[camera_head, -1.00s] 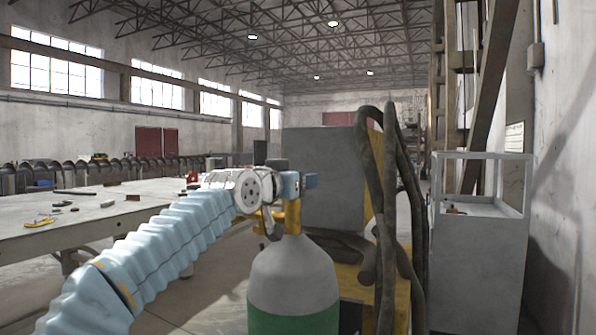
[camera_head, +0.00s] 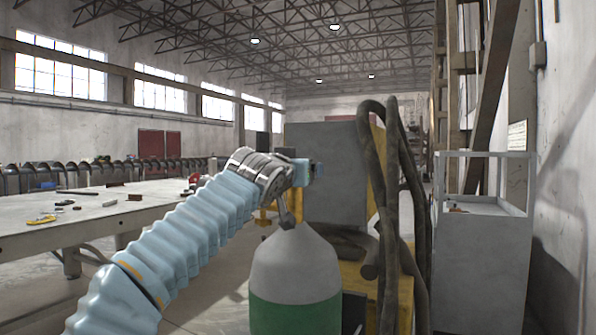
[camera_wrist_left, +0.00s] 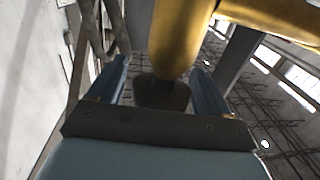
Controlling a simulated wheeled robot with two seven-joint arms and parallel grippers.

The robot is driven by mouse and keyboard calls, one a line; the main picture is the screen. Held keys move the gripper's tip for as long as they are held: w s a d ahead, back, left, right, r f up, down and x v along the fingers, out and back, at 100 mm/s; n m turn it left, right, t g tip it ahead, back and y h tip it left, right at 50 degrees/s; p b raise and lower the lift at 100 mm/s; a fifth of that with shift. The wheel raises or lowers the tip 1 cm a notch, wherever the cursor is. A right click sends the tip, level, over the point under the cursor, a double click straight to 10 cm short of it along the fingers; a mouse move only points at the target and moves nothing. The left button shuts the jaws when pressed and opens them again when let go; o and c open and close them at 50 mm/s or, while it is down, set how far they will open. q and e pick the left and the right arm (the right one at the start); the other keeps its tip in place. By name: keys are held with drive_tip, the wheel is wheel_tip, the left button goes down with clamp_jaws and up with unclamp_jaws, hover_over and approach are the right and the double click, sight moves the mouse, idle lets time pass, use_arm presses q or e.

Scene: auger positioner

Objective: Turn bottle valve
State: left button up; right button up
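A gas bottle (camera_head: 296,265) with a grey shoulder and green body stands upright in the lower middle of the head view. My left gripper (camera_head: 316,170) is above the bottle's neck; my wrist hides most of the valve there. In the left wrist view, a golden valve body (camera_wrist_left: 180,40) with a side branch fills the top centre. A dark knob (camera_wrist_left: 160,93) at its end lies between the spread fingers of my left gripper (camera_wrist_left: 160,68). Gaps show on both sides of the knob, so the gripper looks open around it. My right gripper is not in view.
Dark thick hoses (camera_head: 388,190) hang just right of the bottle, in front of a grey and yellow machine (camera_head: 335,165). A grey cabinet (camera_head: 482,255) stands further right. A long table (camera_head: 100,212) with scattered tools is at left.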

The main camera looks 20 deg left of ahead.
use_arm(q)
drive_tip(key=s+d+b, duration=0.1)
drive_tip(key=s+b, duration=0.3)
drive_tip(key=s, duration=0.9)
drive_tip(key=shift+s+d+b, duration=0.3)
drive_tip(key=shift+s+b, duration=0.1)
